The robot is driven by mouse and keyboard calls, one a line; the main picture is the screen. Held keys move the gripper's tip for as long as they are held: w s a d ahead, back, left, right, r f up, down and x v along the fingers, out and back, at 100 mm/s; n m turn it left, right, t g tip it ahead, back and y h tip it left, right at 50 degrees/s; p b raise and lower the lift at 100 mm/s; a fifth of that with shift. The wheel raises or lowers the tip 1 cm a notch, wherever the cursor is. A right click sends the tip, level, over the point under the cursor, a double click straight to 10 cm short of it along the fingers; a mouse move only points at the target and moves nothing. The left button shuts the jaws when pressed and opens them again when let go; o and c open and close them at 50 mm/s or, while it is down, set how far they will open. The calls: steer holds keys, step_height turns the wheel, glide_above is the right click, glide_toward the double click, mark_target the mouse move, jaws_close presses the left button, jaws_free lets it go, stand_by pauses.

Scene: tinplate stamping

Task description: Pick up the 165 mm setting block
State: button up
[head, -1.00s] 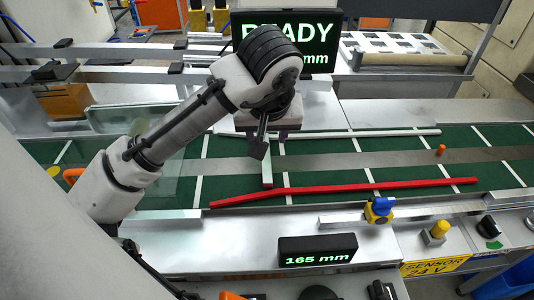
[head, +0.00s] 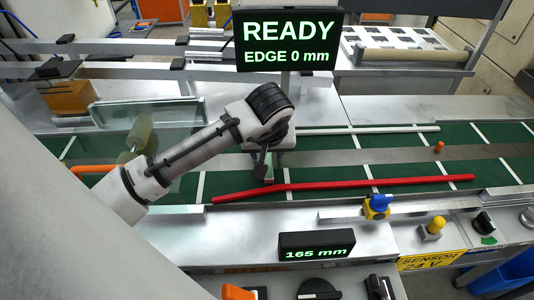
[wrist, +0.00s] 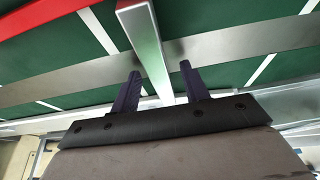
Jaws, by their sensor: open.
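The setting block is a bare silver metal bar (wrist: 143,40) in the wrist view, running from the top down between my fingers. I take it to be the 165 mm block; no marking shows on it. My gripper (wrist: 160,69) is open, with one dark finger on each side of the bar and a gap on both sides. Whether the fingertips are at the bar's height is hard to tell. In the head view my gripper (head: 265,168) is low over the green conveyor, and my wrist hides most of the block.
A red rail (head: 370,185) runs along the near side of the green conveyor (head: 400,165). A white rail (head: 370,130) lies beyond. An orange peg (head: 439,147) stands to the right. Displays read "READY EDGE 0 mm" (head: 290,42) and "165 mm" (head: 317,246). A blue-yellow valve (head: 377,207) stands nearby.

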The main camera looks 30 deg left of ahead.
steer(key=shift+c, duration=0.3)
jaws_close()
steer(key=shift+r, duration=0.1)
